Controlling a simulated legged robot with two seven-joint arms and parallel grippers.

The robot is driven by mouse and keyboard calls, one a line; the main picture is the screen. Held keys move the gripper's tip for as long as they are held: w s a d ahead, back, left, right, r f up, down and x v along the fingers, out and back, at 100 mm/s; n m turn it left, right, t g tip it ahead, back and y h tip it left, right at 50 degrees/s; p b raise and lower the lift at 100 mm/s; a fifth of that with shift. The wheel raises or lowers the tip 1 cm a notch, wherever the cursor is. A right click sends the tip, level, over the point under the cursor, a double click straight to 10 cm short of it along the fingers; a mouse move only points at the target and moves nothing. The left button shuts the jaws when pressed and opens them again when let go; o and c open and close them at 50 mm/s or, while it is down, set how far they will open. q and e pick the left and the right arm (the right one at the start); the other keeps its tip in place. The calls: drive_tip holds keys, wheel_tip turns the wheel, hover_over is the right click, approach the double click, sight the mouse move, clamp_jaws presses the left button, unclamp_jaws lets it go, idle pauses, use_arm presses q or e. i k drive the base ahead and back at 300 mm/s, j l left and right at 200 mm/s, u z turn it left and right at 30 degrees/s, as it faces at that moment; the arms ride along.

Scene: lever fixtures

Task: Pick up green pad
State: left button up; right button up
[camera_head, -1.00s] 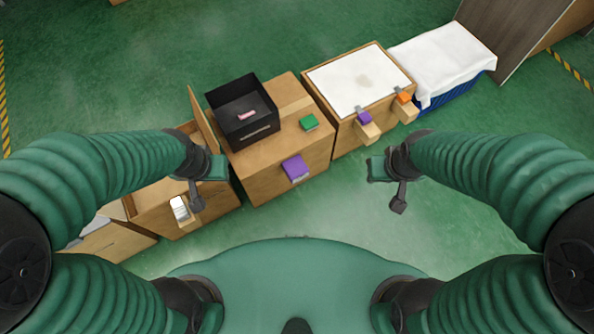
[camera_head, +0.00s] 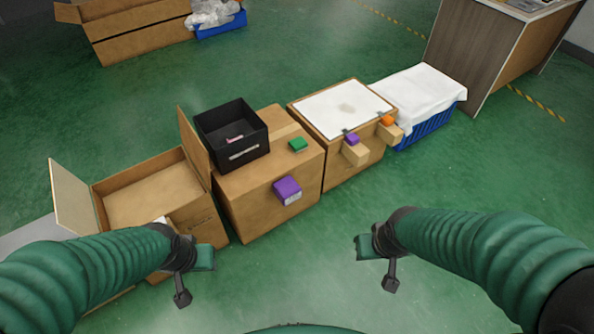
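The green pad (camera_head: 298,145) is a small flat block lying on top of a closed cardboard box (camera_head: 240,205), near its right side. It is just right of a black open bin (camera_head: 232,137) on the same box. My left gripper (camera_head: 192,278) is in front of the boxes, lower left of the pad and apart from it. My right gripper (camera_head: 376,266) is over the floor, lower right of the pad. Both grippers look open, with two separated finger ends and nothing between them.
A purple block (camera_head: 287,190) is on the box's front. To the right stand a white-topped box (camera_head: 343,107) with small purple and orange pieces and a blue basket (camera_head: 428,128) under white cloth. An open carton (camera_head: 155,190) stands left. Green floor is clear between my grippers.

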sight(298, 144)
drive_tip(key=i+l+u, duration=0.25)
drive_tip(key=i, duration=0.25)
drive_tip(key=i+l+u, duration=0.1)
drive_tip(key=i+u, duration=0.15)
drive_tip(key=i, duration=0.2)
drive_tip(key=i+l+u, duration=0.25)
drive_tip(key=i+l, duration=0.1)
drive_tip(key=i, duration=0.1)
